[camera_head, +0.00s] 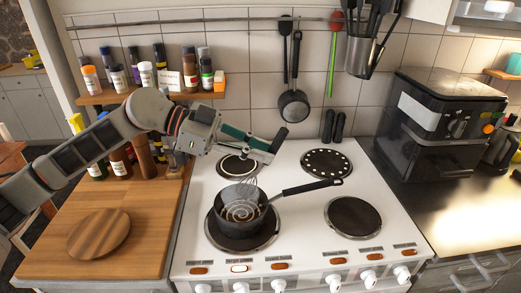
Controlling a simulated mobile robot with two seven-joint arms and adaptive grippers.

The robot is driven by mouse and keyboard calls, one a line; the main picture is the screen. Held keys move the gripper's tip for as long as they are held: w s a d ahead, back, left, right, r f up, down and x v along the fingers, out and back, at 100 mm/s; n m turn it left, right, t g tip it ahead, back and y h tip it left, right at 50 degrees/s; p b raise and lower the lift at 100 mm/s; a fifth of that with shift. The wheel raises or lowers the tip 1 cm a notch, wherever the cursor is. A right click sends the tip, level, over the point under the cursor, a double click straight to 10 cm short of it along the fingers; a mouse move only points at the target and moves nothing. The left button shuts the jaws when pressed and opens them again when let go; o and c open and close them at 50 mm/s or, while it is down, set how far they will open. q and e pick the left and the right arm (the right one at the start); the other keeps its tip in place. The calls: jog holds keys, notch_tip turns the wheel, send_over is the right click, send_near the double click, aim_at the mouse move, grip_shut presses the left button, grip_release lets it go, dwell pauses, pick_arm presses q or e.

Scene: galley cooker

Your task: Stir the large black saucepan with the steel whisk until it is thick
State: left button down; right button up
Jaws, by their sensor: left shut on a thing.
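The black saucepan (238,229) stands on the front left hotplate of the white cooker, its long handle pointing right and slightly back. The steel whisk (242,210) reaches down into the pan, its coiled wire end low inside the rim. My left gripper (268,149) is above and slightly behind the pan, shut on the upper part of the whisk. The gripper partly hides the whisk's handle. The pan's contents are too small to judge for thickness. My right gripper is not in view.
The other hotplates, such as the front right one (353,217), are bare. A wooden counter with a round board (98,234) lies left. Bottles and a spice shelf (150,94) stand behind my left arm. A black appliance (437,125) stands right. Utensils hang on the tiled wall.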

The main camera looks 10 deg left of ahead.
pick_arm(q)
jog(key=shift+r, duration=2.55)
